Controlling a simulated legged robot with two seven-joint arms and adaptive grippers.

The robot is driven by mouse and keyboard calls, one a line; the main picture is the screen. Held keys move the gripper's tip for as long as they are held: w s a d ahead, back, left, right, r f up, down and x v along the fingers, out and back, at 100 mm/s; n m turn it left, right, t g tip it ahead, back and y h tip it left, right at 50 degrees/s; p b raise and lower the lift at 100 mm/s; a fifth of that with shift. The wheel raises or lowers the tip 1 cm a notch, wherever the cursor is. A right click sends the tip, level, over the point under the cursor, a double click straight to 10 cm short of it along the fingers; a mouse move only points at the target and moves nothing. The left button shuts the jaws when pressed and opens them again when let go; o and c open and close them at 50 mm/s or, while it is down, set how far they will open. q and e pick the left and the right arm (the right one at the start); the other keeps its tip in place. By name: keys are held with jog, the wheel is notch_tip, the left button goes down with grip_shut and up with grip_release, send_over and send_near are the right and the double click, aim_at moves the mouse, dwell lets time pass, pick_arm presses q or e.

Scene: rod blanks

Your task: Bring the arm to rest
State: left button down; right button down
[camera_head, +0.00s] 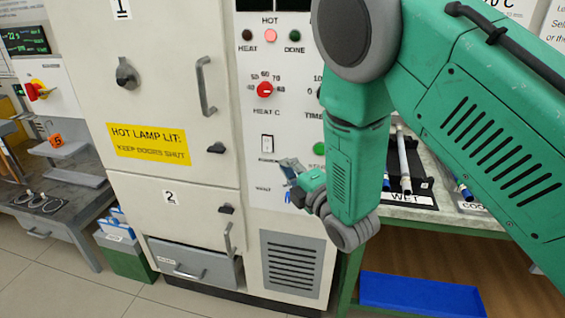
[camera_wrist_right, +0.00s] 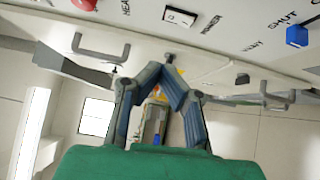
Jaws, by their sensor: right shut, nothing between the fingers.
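My right arm (camera_head: 355,165) is green and comes in from the right in the head view, bent down in front of the cabinet. My right gripper (camera_head: 287,165) is beside the cabinet's control panel, at about the height of the white rocker switch (camera_head: 267,143). In the right wrist view my right gripper (camera_wrist_right: 170,62) has its fingertips together, with nothing between them. I cannot tell whether it touches the panel. My left gripper is in neither view.
The cabinet (camera_head: 180,70) has shut doors 1 and 2, handles and a red HEAT C knob (camera_head: 265,90). A bench with a WET tray (camera_head: 408,190) holding rods is at the right. A blue bin (camera_head: 420,292) sits below. A grey bench (camera_head: 60,205) is at the left.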

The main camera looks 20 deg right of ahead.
jog(key=s+d+f+m+g+h, duration=0.1)
jog(key=s+d+f+m+g, duration=0.1)
jog(key=s+f+m+g, duration=0.5)
jog(key=s+d+f+m+h, duration=0.15)
jog(key=s+f, duration=0.35)
jog(key=f, duration=0.6)
jog(key=s+f+m+g, duration=0.3)
jog(key=s, duration=0.5)
jog(key=s+d+f+m+g, duration=0.1)
jog(key=s+f+m+g, duration=0.3)
jog(key=s, duration=0.5)
jog(key=s+f+m+g+h, duration=0.1)
jog(key=s+f+m+g, duration=0.2)
jog(key=s, duration=0.6)
jog(key=shift+s+d+f+m, duration=0.15)
jog(key=shift+d+f+m, duration=0.2)
jog(key=shift+m, duration=0.4)
jog(key=shift+a+r, duration=0.2)
jog(key=shift+d, duration=0.15)
